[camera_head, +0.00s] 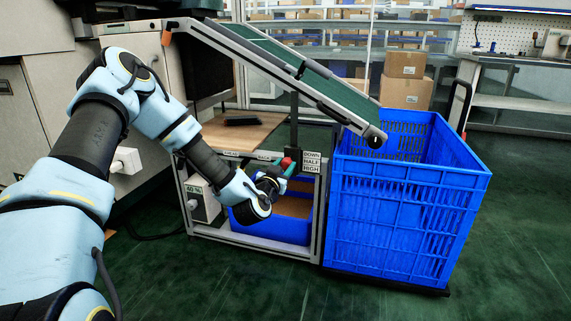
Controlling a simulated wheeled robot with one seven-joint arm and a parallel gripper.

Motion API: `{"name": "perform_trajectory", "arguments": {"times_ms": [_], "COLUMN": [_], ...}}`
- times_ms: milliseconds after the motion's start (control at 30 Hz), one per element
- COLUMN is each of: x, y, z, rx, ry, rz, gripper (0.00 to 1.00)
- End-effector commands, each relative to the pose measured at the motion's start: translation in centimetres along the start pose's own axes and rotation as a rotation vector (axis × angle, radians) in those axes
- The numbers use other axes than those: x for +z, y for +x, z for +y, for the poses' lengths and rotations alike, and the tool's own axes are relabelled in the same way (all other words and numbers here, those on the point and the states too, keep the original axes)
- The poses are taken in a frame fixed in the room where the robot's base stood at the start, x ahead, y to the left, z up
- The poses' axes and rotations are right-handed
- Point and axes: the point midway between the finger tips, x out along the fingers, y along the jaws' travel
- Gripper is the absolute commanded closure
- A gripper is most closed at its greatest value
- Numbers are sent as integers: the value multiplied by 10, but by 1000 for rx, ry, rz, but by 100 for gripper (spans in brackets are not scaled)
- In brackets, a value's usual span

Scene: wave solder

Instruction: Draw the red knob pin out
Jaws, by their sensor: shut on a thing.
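The red knob pin (286,162) shows as a small red tip on the front bar of the metal frame, below the sloping conveyor. It sits beside the label plate (312,162) reading DOWN, HALF, HIGH. My gripper (282,178) is at the knob and shut on it, as far as can be seen. My wrist and the dark jaws hide part of the knob and its shaft. Whether the pin is still in its hole cannot be told.
A large blue crate (400,225) stands right of the frame. The conveyor (290,65) slopes down to the crate's rim. A smaller blue bin (300,228) sits inside the frame under my wrist. Cardboard boxes (405,78) are behind. Green floor is clear in front.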

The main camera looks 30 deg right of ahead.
Motion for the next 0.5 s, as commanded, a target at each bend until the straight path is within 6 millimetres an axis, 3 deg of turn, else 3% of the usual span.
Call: {"name": "perform_trajectory", "arguments": {"times_ms": [33, 67, 333, 500], "x": [0, 0, 0, 0], "y": [0, 0, 1, 1], "z": [0, 0, 0, 0], "rx": [0, 0, -1, -1], "ry": [-1, -1, 0, 0], "rz": [1, 2, 1, 1], "gripper": [100, 58, 28, 28]}}
